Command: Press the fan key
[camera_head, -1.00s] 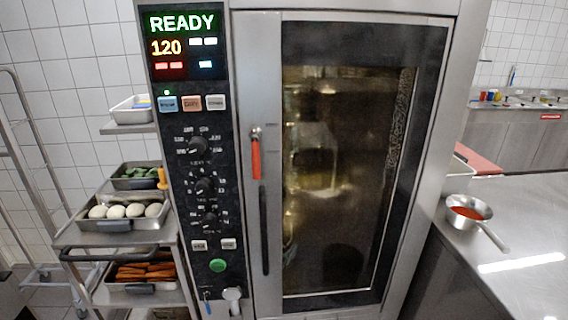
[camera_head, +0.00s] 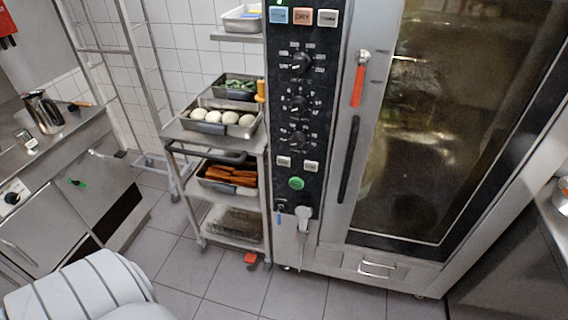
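Three wider keys are at the top: a blue one (camera_head: 278,15), an orange one (camera_head: 302,17) marked DRY and a white one (camera_head: 327,18). The display is out of frame. Neither gripper is in view.
The oven door (camera_head: 450,110) is shut, with a red-handled latch (camera_head: 358,85). A steel counter (camera_head: 60,150) is at far left. Tiled floor (camera_head: 240,285) is clear in front.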

